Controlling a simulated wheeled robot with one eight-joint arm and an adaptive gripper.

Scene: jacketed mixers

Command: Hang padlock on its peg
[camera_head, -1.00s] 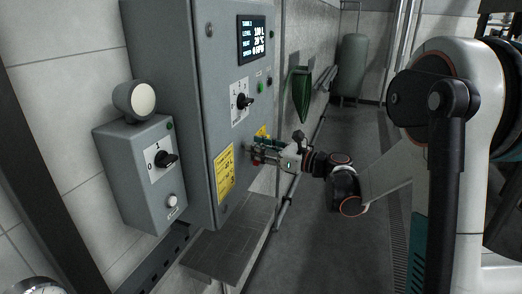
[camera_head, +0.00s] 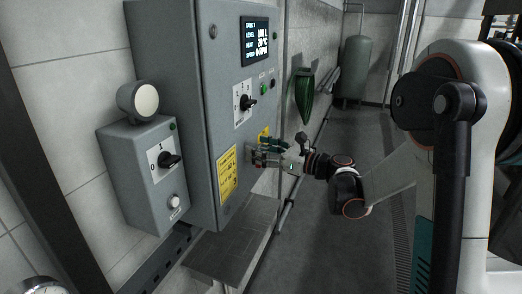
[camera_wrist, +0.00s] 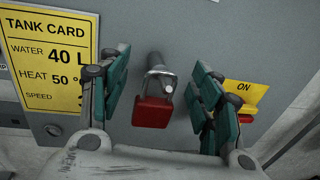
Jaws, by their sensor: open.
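The padlock (camera_wrist: 153,109) has a red body and a metal shackle. In the wrist view it hangs upright by its shackle on the grey peg (camera_wrist: 155,62) on the cabinet front. My gripper (camera_wrist: 157,100) is open, with one green-padded finger on each side of the padlock and a visible gap to both. In the head view my gripper (camera_head: 262,152) is at the lower right of the cabinet front, and the padlock cannot be made out clearly there.
A yellow tank card (camera_wrist: 48,55) is left of the peg, and a yellow ON label (camera_wrist: 245,93) is to the right. The grey cabinet (camera_head: 205,100) carries a display and a rotary switch. A smaller switch box (camera_head: 145,175) stands to its left.

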